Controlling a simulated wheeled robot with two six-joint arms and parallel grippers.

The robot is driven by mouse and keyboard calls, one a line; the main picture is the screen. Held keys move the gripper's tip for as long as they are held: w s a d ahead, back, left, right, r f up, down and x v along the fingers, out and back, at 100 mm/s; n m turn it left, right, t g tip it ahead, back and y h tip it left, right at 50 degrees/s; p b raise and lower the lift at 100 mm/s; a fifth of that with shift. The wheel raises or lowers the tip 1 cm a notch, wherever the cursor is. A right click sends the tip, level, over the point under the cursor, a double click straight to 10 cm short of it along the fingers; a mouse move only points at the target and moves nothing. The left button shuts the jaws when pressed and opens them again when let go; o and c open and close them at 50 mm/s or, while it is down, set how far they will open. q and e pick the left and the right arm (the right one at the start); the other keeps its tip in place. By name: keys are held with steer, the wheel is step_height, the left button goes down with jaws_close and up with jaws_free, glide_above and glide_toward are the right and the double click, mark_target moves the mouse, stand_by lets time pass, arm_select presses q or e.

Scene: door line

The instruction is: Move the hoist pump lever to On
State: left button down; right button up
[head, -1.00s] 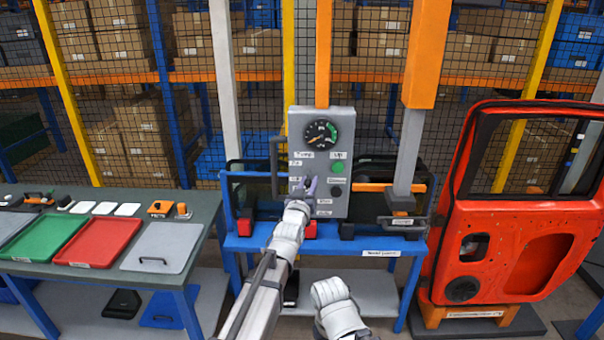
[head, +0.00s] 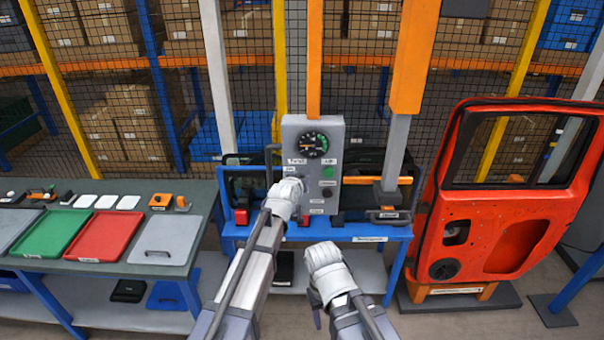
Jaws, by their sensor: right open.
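The grey hoist control box (head: 335,140) stands upright on the blue bench, with a round gauge (head: 314,145), a green button (head: 328,171) and a dark button below it. The pump lever cannot be made out; my left wrist covers the box's lower left. My left arm reaches to that part, and its fingers are hidden behind the white wrist. A dark bar handle stands at the box's left edge. My right gripper (head: 316,309) is open and empty, low in front of the bench, well short of the box.
A blue bench (head: 375,233) carries the box. An orange and grey post (head: 397,150) stands right of it. A red door (head: 520,200) stands at the right. At left, a table (head: 110,263) holds green and red trays. A mesh fence and shelves close the back.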

arm_select(q)
steer(key=shift+w+a+r+g+p, duration=0.1)
steer(key=shift+r+g+p, duration=0.1)
steer(key=shift+g+p, duration=0.15)
stand_by(0.3)
steer(key=c, duration=0.6)
jaws_free()
steer(key=shift+c, duration=0.2)
